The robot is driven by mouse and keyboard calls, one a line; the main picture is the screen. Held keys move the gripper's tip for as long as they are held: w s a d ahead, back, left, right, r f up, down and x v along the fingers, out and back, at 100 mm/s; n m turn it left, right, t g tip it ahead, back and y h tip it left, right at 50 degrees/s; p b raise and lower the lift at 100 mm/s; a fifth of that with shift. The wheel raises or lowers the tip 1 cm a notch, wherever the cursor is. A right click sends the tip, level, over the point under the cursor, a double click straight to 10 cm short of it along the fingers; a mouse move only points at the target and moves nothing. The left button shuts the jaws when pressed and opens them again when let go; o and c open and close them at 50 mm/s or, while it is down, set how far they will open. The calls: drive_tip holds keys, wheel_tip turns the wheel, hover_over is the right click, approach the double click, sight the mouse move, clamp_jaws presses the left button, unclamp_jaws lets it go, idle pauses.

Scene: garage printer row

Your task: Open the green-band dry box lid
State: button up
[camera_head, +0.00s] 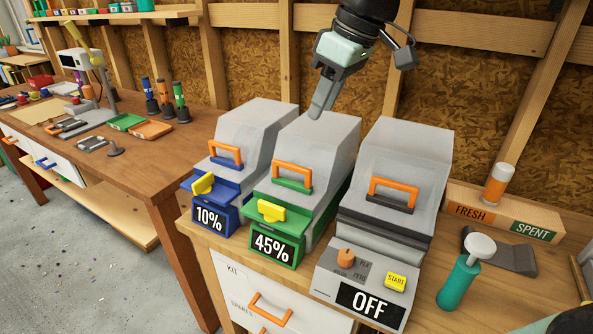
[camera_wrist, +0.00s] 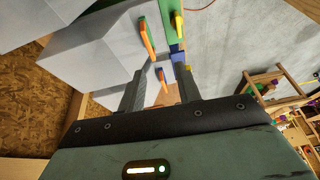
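The green-band dry box (camera_head: 317,141) stands in the middle of three grey boxes, with a "45%" label on its green front. Its grey lid is down. An orange handle (camera_head: 292,176) sits on the lid's sloped front, above a yellow latch (camera_head: 271,211). In the wrist view the handle (camera_wrist: 146,38) and the green band (camera_wrist: 166,12) show beyond the fingers. My gripper (camera_head: 322,108) hangs above and behind the box tops, apart from the handle. In the wrist view its two fingers (camera_wrist: 160,88) are spread with nothing held between them.
The blue-band box (camera_head: 251,128) stands close on the left, and a dryer marked "OFF" (camera_head: 408,150) close on the right. A teal bottle-like tool (camera_head: 459,282) and a FRESH/SPENT block (camera_head: 500,213) stand farther right. A wooden stud wall is behind.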

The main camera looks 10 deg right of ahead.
sight(292, 164)
drive_tip(key=shift+t, duration=0.3)
drive_tip(key=w+x, duration=0.1)
drive_tip(key=x, duration=0.4)
drive_tip(key=p+x, duration=0.1)
drive_tip(key=x, duration=0.5)
drive_tip(key=w+d+x, duration=0.1)
drive_tip(key=x, duration=0.4)
drive_tip(key=shift+w, duration=0.35)
clamp_jaws()
